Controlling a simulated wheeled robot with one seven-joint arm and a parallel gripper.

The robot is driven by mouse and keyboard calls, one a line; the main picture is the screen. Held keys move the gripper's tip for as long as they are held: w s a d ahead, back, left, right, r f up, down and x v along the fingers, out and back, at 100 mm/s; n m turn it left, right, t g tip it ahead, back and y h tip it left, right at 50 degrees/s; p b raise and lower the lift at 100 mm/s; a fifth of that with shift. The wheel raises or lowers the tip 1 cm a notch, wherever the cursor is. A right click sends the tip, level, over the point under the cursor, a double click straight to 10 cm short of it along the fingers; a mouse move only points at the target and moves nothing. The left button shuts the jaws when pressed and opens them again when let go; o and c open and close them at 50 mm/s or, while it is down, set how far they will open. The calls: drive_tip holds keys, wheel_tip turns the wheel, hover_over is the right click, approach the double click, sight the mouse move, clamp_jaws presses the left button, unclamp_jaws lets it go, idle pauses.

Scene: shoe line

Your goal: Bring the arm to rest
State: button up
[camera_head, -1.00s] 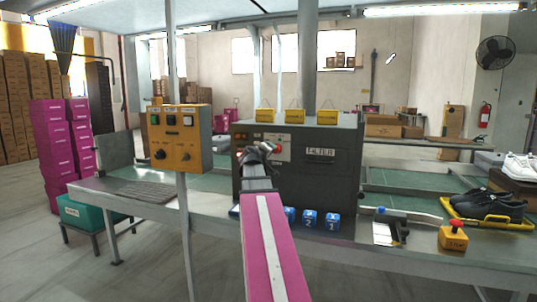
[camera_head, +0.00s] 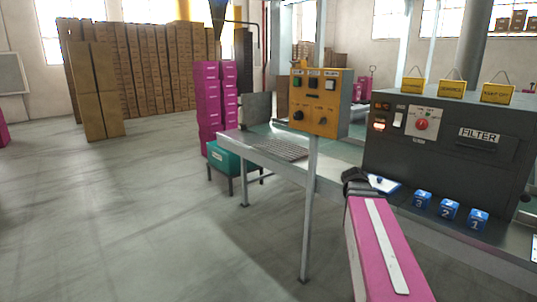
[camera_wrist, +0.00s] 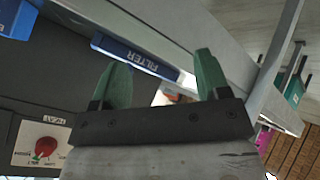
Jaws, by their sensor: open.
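My gripper shows at the end of my pink arm in the head view (camera_head: 356,185), over or in front of the workbench (camera_head: 285,168). In the wrist view its two green fingers (camera_wrist: 163,62) stand apart with nothing held between them. A blue strip lettered FILTER (camera_wrist: 138,60) lies beyond the fingers, and I cannot tell how far. The head view hides the fingers' detail behind the arm's dark end.
The dark FILTER box (camera_head: 450,150) stands right of my gripper, with blue numbered blocks (camera_head: 448,209) before it. The yellow control panel (camera_head: 318,102) is on a post to the left. A teal bin (camera_head: 226,160) and pink boxes (camera_head: 208,105) stand farther left. Open floor lies at left.

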drive_tip(key=s+a+f+g+y, duration=0.3)
drive_tip(key=s+a+f, duration=0.5)
drive_tip(key=a+f, duration=0.2)
drive_tip(key=s+a+f+g+y, duration=0.3)
drive_tip(key=s+a+f, duration=0.4)
drive_tip(key=a+f, duration=0.3)
drive_tip(key=shift+s+a+f, duration=0.15)
drive_tip(key=shift+s+f, duration=0.2)
drive_tip(key=shift+f, duration=0.05)
